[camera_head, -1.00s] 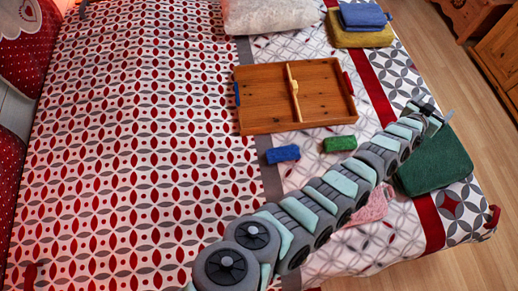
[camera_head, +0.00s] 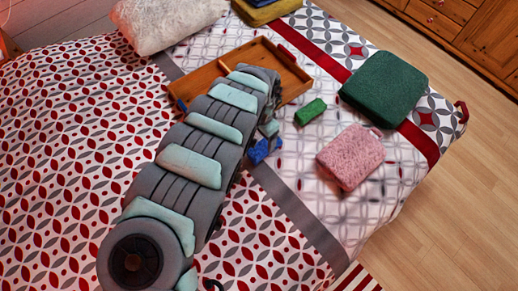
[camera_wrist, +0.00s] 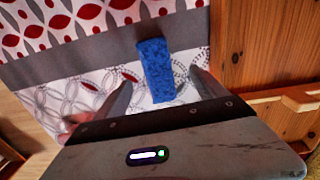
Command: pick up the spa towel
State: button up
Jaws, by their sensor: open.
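Several cloth pieces lie on the bed, and I cannot tell which one is called the spa towel. A small blue towel (camera_head: 260,150) lies beside the wooden tray, partly hidden by my arm in the head view. It shows whole in the wrist view (camera_wrist: 155,70), between and beyond my open fingers. My gripper (camera_wrist: 160,80) is open and empty, above the blue towel; it also shows in the head view (camera_head: 268,130). A small green towel (camera_head: 310,111) lies to the right. A pink folded towel (camera_head: 351,156) and a large dark green folded towel (camera_head: 384,82) lie farther right.
The wooden tray (camera_head: 290,72) with a divider stands behind my gripper, its wall close by at the right in the wrist view (camera_wrist: 262,45). A white pillow (camera_head: 165,20) and a yellow folded cloth (camera_head: 266,10) lie at the back. The bed's front is clear.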

aim_at(266, 146)
jog(key=f, duration=0.4)
jog(key=shift+d+b, duration=0.25)
jog(key=shift+b, duration=0.1)
jog(key=f, duration=0.1)
jog(key=d+f+b, duration=0.1)
jog(key=f, duration=0.1)
jog(key=shift+f, duration=0.3)
jog(key=shift+a+f, duration=0.15)
jog(key=shift+f, duration=0.4)
jog(key=shift+c, duration=0.2)
jog(key=c, duration=1.5)
